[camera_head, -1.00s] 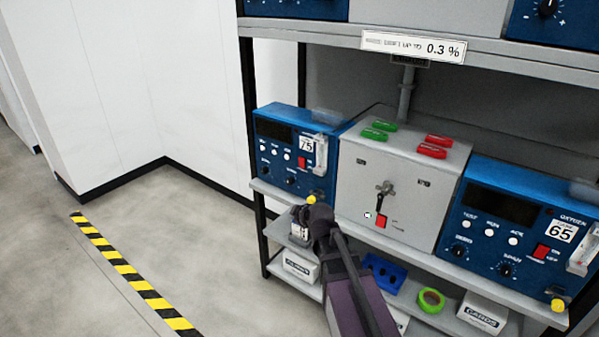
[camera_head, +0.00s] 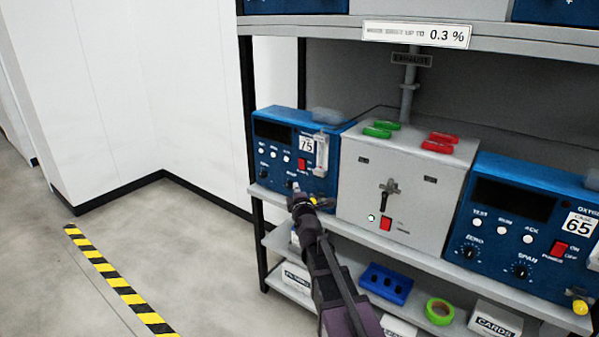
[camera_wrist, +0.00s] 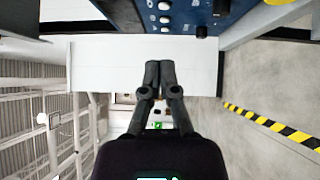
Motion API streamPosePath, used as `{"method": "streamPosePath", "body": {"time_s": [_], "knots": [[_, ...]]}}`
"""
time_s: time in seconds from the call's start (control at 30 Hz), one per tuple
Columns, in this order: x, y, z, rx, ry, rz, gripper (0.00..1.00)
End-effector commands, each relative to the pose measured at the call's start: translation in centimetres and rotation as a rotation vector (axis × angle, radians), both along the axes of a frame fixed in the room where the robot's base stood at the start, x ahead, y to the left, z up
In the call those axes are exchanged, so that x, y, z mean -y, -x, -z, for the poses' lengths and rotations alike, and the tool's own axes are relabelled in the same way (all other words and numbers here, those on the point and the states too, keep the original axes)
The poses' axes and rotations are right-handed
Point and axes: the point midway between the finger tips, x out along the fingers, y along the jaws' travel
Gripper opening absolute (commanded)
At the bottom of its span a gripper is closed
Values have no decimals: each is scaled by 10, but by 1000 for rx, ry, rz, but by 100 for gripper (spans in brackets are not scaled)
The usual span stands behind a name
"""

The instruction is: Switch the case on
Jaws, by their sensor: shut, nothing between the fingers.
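The blue case marked 75 (camera_head: 275,132) stands on the shelf at the left, with a red switch (camera_head: 302,163) on its front. My gripper (camera_head: 294,196) is shut and empty, in front of the lower part of this case; I cannot tell whether it touches it. The closed fingers show in the wrist view (camera_wrist: 160,66), with a dark blue panel (camera_wrist: 180,14) above them. A second blue case, marked 65 (camera_head: 495,192), stands at the right with a red switch (camera_head: 558,249). The position of both switches is too small to tell.
Below are a blue rack (camera_head: 386,283), green tape (camera_head: 439,311) and white boxes. The floor at the left is clear.

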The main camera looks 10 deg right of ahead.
Motion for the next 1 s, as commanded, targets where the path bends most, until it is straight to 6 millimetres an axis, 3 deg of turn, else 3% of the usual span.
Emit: {"method": "streamPosePath", "body": {"time_s": [0.67, 1.0], "knots": [[3, -6, -2, 31, 36, 24, 0], [3, -37, -5, 30, 36, 24, 0]]}}
